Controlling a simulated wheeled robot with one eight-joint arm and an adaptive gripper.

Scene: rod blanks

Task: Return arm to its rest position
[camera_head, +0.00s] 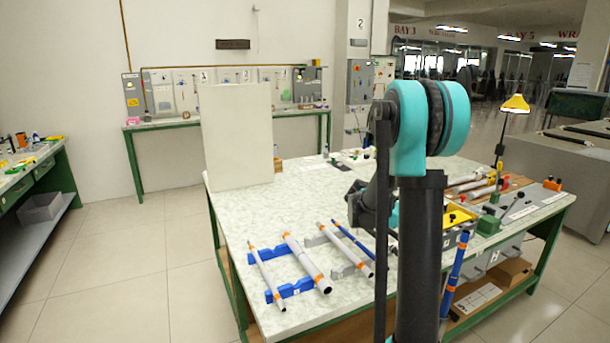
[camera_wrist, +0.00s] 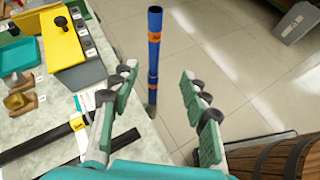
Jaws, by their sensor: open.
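In the wrist view my gripper (camera_wrist: 160,95) is open, its two green-padded fingers spread wide. A blue rod with orange bands (camera_wrist: 153,55) shows beyond and between the fingers, apart from both. A blue rod with orange bands also stands tilted by the table's front edge in the head view (camera_head: 454,272); what supports it is hidden. In the head view my arm's dark and teal links fill the middle right and hide most of my gripper. Grey rods with orange bands (camera_head: 306,262) lie on blue and grey holders on the table (camera_head: 235,225).
A pale upright panel (camera_head: 237,135) stands at the table's back left. A yellow-topped box (camera_wrist: 67,40) and a teal tray (camera_wrist: 18,57) sit on the table in the wrist view. A wooden barrel-like thing (camera_wrist: 285,158) is at lower right. Open tiled floor (camera_head: 130,270) lies left.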

